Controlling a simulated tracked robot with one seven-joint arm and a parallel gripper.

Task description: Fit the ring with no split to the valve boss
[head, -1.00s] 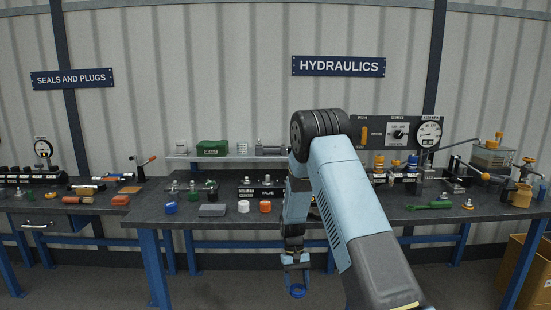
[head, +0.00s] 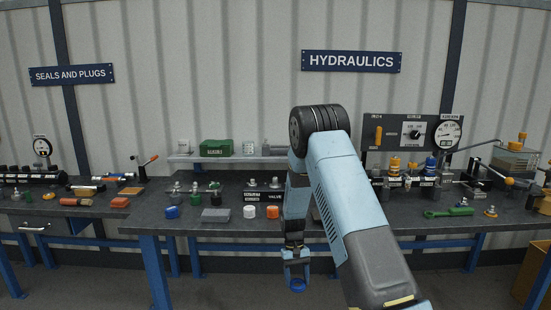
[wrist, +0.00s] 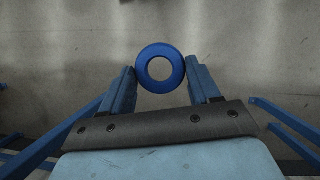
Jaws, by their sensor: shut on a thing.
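My gripper (head: 297,266) hangs in front of the dark bench, below the level of its top. It is shut on a blue ring (head: 297,285). In the wrist view the blue ring (wrist: 160,68) sits between the two fingertips, its round opening facing the camera, and no split shows in its rim. A black block labelled VALVE (head: 263,195) stands on the bench left of my arm, with metal fittings on top. My arm hides part of the bench to its right, so I cannot tell which fitting is the valve boss.
Blue (head: 172,212), white (head: 250,212) and orange (head: 275,212) caps stand along the bench's front, with a grey block (head: 215,215) among them. A green wrench (head: 450,212) lies at right. The gauge panel (head: 385,130) stands behind. Floor below the ring is clear.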

